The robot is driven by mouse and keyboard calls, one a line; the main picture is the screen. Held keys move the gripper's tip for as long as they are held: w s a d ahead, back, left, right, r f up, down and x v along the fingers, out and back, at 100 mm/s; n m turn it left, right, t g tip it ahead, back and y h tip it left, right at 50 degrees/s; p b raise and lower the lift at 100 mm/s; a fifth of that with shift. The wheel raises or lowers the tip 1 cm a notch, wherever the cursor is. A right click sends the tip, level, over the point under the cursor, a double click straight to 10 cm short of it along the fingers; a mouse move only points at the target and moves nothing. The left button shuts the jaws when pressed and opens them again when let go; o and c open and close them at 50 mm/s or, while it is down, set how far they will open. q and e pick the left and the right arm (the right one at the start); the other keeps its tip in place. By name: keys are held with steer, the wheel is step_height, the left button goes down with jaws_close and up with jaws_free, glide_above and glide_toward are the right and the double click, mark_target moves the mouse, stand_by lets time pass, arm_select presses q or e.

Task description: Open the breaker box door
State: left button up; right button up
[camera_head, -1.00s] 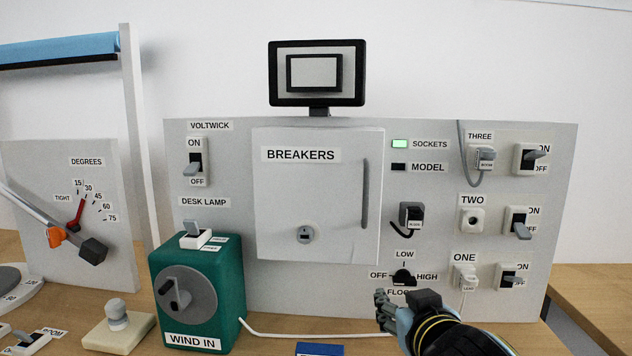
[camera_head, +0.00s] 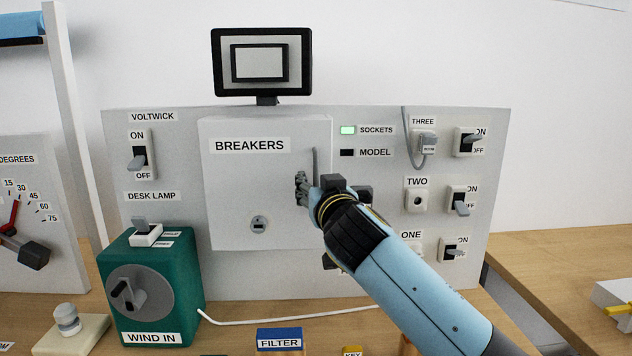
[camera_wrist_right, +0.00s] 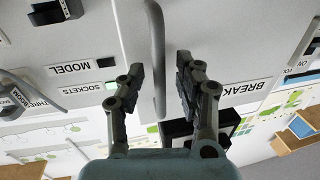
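The breaker box door (camera_head: 240,190) is a light grey panel labelled BREAKERS, standing shut on the grey board. Its vertical grey bar handle (camera_head: 315,162) is on the right side, and a small lock (camera_head: 259,224) is low in its middle. My right gripper (camera_head: 301,188) is at the handle, covering its lower part. In the right wrist view the fingers (camera_wrist_right: 155,88) are open, one on each side of the handle (camera_wrist_right: 157,45), with gaps and no grip on it. My left gripper is not in view.
The board's right part holds switches (camera_head: 460,200), sockets (camera_head: 417,200) and a plug with cord (camera_head: 425,145). A monitor (camera_head: 262,62) stands on top. A green winder box (camera_head: 150,285) stands at the front left. A blue FILTER block (camera_head: 279,338) lies in front.

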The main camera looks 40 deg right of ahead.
steer(key=shift+w, duration=0.1)
jaws_close()
stand_by(0.6)
